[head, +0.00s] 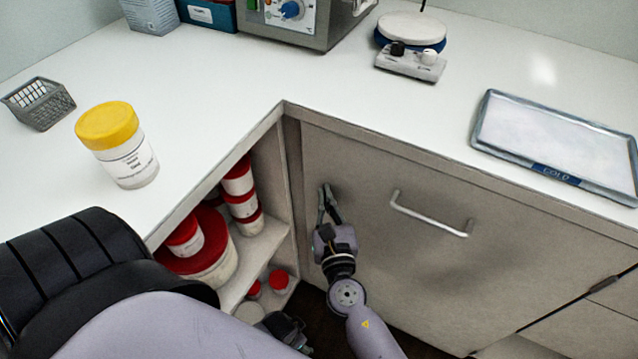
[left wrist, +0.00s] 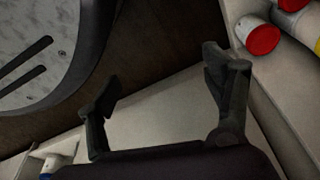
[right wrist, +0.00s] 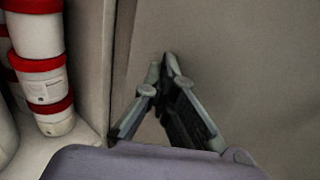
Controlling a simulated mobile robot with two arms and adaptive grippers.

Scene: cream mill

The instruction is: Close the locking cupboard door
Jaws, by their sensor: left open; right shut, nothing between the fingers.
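A beige cupboard door (head: 410,250) with a metal bar handle (head: 430,214) fills the front right of the corner in the head view. My shut, empty right gripper (head: 328,200) is at the left part of this door, left of the handle. In the right wrist view its fingertips (right wrist: 168,62) are together against or close to the beige panel (right wrist: 230,60); contact is unclear. Left of it an open cupboard (head: 292,190) shows shelves. My left gripper (left wrist: 160,78) is open and empty, low by the open cupboard; in the head view my left arm mostly hides it.
Red-lidded jars (head: 238,178) stand on the cupboard shelves. The white counter (head: 220,90) above holds a yellow-lidded jar (head: 118,145), a grey basket (head: 38,103), a stirrer plate (head: 410,62) and a metal tray (head: 560,140). Dark floor (left wrist: 160,40) shows below my left gripper.

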